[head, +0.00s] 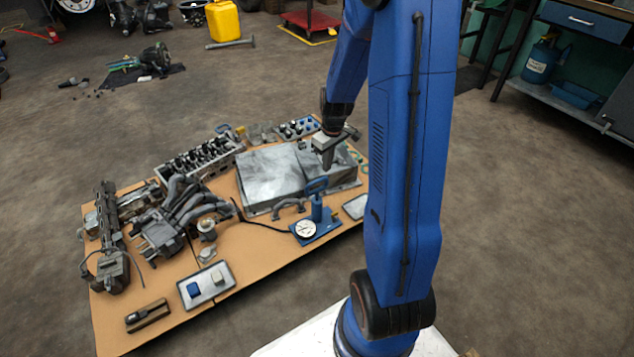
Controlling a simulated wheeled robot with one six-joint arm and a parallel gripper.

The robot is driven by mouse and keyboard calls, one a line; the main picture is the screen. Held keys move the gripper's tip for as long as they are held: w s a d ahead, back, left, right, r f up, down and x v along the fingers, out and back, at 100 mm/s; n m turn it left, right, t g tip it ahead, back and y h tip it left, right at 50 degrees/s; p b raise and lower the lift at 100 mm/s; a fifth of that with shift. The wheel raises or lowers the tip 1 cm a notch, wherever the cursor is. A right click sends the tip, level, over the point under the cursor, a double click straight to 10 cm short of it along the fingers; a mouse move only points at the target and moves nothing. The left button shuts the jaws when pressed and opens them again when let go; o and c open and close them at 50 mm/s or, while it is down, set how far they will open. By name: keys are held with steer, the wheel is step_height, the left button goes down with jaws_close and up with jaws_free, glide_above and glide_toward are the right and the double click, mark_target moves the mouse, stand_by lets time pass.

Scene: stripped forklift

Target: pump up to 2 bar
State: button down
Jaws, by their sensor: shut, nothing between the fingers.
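A small blue hand pump (318,212) stands upright on a blue base plate near the right front of the cardboard-covered work surface, its handle (317,186) at the top. A round white gauge (305,229) sits at its left; the needle is too small to read. A dark hose runs left from the pump toward the metal parts. My gripper (327,165) is shut and empty, pointing down above the handle in the picture and apart from it, in front of the grey metal cover (268,178).
A manifold (184,209), a cylinder head (199,158) and a tray (206,287) with a blue and a pale block lie on the brown sheet (262,262). A small tray (355,206) is right of the pump. A yellow canister (223,20) stands on the floor behind.

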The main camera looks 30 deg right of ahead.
steer(key=r, duration=0.5)
steer(key=shift+s+r, duration=0.3)
steer(key=shift+r, duration=0.1)
stand_by(1.5)
glide_toward(318, 181)
steer(key=shift+d+r, duration=0.1)
steer(key=shift+r, duration=0.1)
stand_by(0.4)
steer(key=shift+w+f, duration=0.2)
steer(key=shift+f, duration=1.55)
steer(key=shift+w+f, duration=0.15)
steer(key=shift+f, duration=1.6)
